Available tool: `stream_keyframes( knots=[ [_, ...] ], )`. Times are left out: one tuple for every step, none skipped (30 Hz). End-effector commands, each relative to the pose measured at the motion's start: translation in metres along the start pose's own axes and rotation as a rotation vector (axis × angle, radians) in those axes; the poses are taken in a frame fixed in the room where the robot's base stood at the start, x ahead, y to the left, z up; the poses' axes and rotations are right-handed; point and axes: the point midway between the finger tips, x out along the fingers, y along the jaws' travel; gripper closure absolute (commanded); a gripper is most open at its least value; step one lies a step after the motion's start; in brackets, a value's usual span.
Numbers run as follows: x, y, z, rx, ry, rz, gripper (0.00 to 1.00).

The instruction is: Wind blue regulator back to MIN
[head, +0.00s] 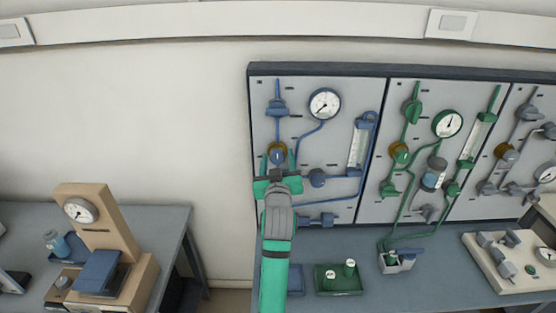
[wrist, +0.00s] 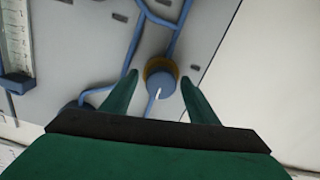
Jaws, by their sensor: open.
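The blue regulator is a round blue knob (head: 277,155) with a gold collar, on the left panel of the wall board. In the wrist view the knob (wrist: 163,82) shows a white pointer line on its face, and the gold collar shows behind it. My gripper (head: 278,160) is open in front of the knob, one green finger on each side. In the wrist view my gripper (wrist: 160,80) has its fingertips flanking the knob with small gaps. I cannot tell how deep the fingers reach. No MIN mark is readable.
A blue-rimmed gauge (head: 324,104) and a blue-framed flowmeter (head: 359,146) sit to the right, joined by blue pipes. The green panel (head: 410,125) is further right. Below, a bench (head: 375,290) carries a green tray (head: 325,279). Bare wall lies left.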

Motion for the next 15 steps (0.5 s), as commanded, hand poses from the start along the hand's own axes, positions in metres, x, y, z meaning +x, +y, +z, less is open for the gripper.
stream_keyframes(
  knots=[
    [0.0014,0.0000,-0.0001,0.000,0.000,0.000,0.46],
    [0.0018,0.0000,-0.0001,0.000,0.000,0.000,0.46],
    [0.0021,-0.0010,-0.0003,0.000,0.001,-0.001,0.46],
    [0.0021,-0.0014,-0.0004,0.000,0.001,-0.001,0.46],
    [0.0021,-0.0016,-0.0004,0.000,0.001,-0.001,0.46],
    [0.0020,-0.0017,-0.0003,0.000,0.001,-0.002,0.46],
    [0.0020,-0.0017,-0.0003,0.000,0.001,-0.002,0.46],
    [0.0019,-0.0017,-0.0003,0.000,0.001,-0.002,0.46],
    [0.0019,-0.0016,-0.0002,0.000,0.000,-0.001,0.48],
    [0.0019,-0.0016,-0.0002,0.000,0.000,-0.001,0.55],
    [0.0019,-0.0015,-0.0002,0.000,0.000,-0.001,0.63],
    [0.0018,-0.0014,-0.0002,0.000,0.000,-0.001,0.72],
    [0.0018,-0.0014,-0.0001,0.000,0.000,-0.001,0.79],
    [0.0018,-0.0013,-0.0001,0.000,0.000,-0.001,0.87],
    [0.0018,-0.0005,0.0001,0.000,0.000,-0.001,0.87]
  ],
)
